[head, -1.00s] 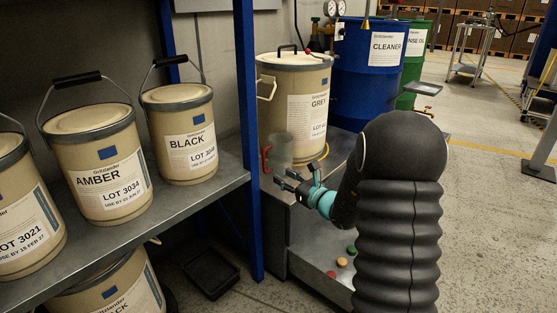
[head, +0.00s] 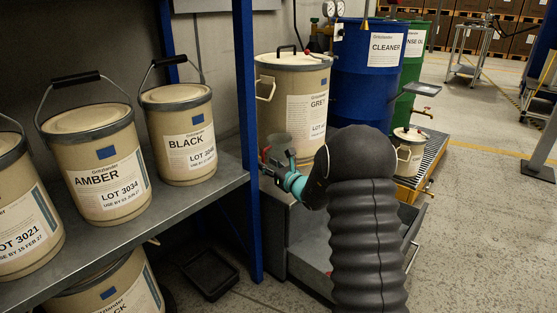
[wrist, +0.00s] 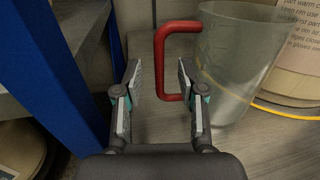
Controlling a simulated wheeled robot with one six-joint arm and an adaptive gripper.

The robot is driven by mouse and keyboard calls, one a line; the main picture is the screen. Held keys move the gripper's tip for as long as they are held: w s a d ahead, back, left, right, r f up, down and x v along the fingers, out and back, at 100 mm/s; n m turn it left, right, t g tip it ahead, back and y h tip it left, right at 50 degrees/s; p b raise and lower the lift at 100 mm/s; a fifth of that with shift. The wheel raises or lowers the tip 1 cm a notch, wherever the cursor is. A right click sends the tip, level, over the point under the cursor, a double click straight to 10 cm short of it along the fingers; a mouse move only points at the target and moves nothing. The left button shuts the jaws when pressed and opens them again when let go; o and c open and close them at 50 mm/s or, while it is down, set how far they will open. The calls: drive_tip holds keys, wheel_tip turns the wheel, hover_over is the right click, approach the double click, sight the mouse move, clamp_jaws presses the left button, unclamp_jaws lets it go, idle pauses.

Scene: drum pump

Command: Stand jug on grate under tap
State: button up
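The jug (wrist: 235,65) is clear and greyish with a red handle (wrist: 159,60). It stands upright on a grey metal surface in front of the grey drum; in the head view the jug (head: 278,141) is partly hidden by my gripper. My gripper (wrist: 158,70) is open, with one finger on each side of the handle's upright bar and a gap to both. In the head view my gripper (head: 272,160) is beside the jug. A dark slatted grate (head: 436,149) lies at the right, below a small tap (head: 427,111) by the green drum.
A small beige pail (head: 408,150) stands at the grate's left. A blue shelf post (head: 248,140) rises close left of the jug. The GREY drum (head: 290,100) is behind it. Open floor lies at the right.

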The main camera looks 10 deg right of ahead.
drive_tip(key=shift+x, duration=1.5)
clamp_jaws()
